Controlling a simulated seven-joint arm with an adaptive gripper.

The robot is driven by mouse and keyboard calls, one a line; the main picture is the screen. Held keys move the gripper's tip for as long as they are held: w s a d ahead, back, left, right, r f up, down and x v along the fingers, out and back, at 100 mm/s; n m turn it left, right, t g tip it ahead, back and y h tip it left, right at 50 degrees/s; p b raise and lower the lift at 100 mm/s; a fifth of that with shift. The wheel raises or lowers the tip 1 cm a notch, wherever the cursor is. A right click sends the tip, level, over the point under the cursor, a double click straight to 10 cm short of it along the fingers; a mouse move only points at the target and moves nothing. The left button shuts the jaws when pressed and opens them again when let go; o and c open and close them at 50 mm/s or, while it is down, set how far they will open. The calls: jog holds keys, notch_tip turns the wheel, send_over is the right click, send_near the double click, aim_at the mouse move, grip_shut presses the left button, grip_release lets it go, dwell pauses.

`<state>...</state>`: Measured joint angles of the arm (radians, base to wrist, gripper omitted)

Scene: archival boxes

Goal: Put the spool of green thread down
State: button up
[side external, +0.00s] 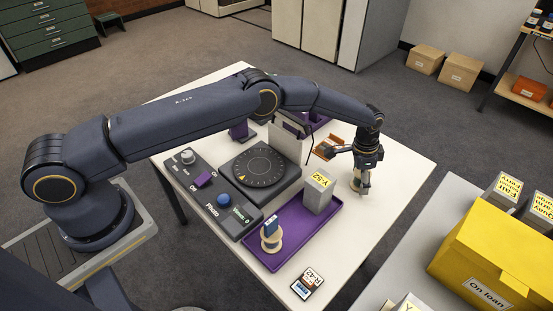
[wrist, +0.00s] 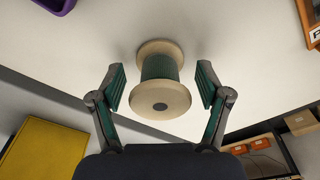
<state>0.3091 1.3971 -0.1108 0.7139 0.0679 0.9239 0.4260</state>
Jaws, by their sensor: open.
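The spool of green thread (wrist: 160,67) has pale wooden flanges and dark green thread. In the wrist view it sits between the two fingers of my gripper (wrist: 161,86), with a gap visible on each side. My gripper is open around it and not clamped on it. In the side view my gripper (side external: 362,188) is low over the right part of the white table (side external: 400,170), and the spool (side external: 356,181) is partly hidden by the fingers. It appears to stand on the tabletop.
A purple tray (side external: 270,262) left of my gripper holds a grey box (side external: 319,192) marked Y-52 and a blue-thread spool (side external: 271,227). A turntable (side external: 260,166) and an orange-brown holder (side external: 325,150) are nearby. A yellow box (side external: 490,250) stands on another table at right.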

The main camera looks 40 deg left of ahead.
jog(key=r, duration=0.8)
jog(key=s+a+r, duration=0.1)
jog(key=r, duration=0.3)
jog(key=s+a+r+n+t, duration=0.1)
jog(key=s+a+r, duration=0.25)
jog(key=r, duration=0.35)
jog(key=s+a+r+n, duration=0.1)
jog(key=s+a+r, duration=0.25)
jog(key=r, duration=0.35)
jog(key=s+a+r+n+t, duration=0.1)
jog(key=s+a+r, duration=0.25)
jog(key=r, duration=0.45)
jog(key=s+a+r+n+t, duration=0.1)
jog(key=s+a+r+n, duration=0.1)
jog(key=s+a, duration=0.35)
jog(key=s+a+r+n, duration=0.1)
jog(key=s+a+r, duration=0.15)
jog(key=s, duration=0.55)
jog(key=s+a+f+n+t+y, duration=0.1)
jog(key=s+a+f+n, duration=0.1)
jog(key=s, duration=1)
jog(key=shift+s+a+f+n+t, duration=0.3)
jog(key=shift+f+n, duration=0.2)
jog(key=shift+f, duration=0.1)
